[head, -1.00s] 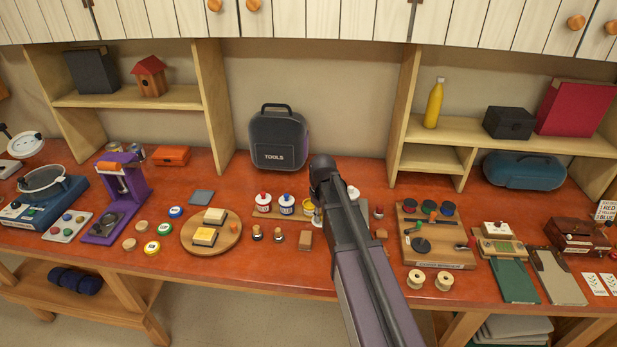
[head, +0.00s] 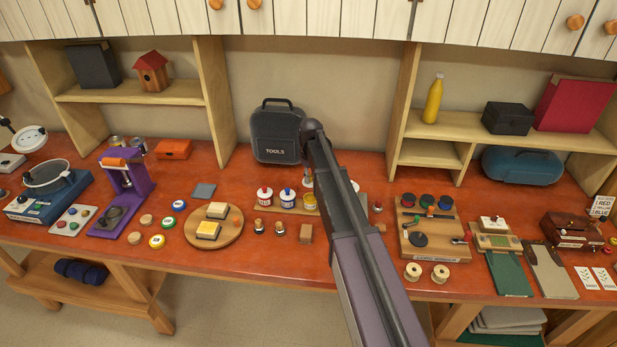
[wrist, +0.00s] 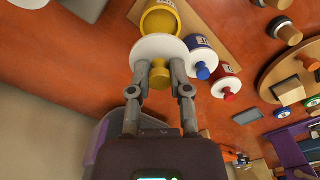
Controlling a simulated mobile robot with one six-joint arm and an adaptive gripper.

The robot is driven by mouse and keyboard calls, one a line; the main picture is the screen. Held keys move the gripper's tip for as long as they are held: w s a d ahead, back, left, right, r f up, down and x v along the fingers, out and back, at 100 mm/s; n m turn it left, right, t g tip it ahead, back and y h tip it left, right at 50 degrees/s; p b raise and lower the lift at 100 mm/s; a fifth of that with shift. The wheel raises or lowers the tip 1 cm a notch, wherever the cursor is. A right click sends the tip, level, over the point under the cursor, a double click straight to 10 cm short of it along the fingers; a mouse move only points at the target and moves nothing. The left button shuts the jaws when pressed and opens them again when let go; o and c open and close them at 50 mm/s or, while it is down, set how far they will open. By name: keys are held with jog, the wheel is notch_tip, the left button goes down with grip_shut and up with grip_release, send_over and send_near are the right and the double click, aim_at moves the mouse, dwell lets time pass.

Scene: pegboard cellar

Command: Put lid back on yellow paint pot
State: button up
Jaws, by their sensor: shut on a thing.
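The yellow paint pot (head: 310,203) stands open on a wooden board, and its paint shows in the wrist view (wrist: 160,22). My gripper (wrist: 159,69) is shut on the yellow knob (wrist: 160,77) of a white round lid (wrist: 150,50). In the wrist view the lid covers the near edge of the pot's outline. It is off the pot's mouth, closer to the camera; the exact height gap cannot be told. In the head view my arm hides most of the gripper and lid.
A black tool case (head: 277,135) stands behind. A round board (head: 230,233) is at left.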

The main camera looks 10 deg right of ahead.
jog(key=shift+f, duration=0.2)
jog(key=shift+f+b, duration=2.95)
jog(key=shift+b, duration=0.2)
jog(key=shift+s, duration=0.2)
jog(key=shift+f, duration=0.2)
dwell(0.4)
jog(key=o, duration=0.8)
jog(key=shift+o, duration=0.4)
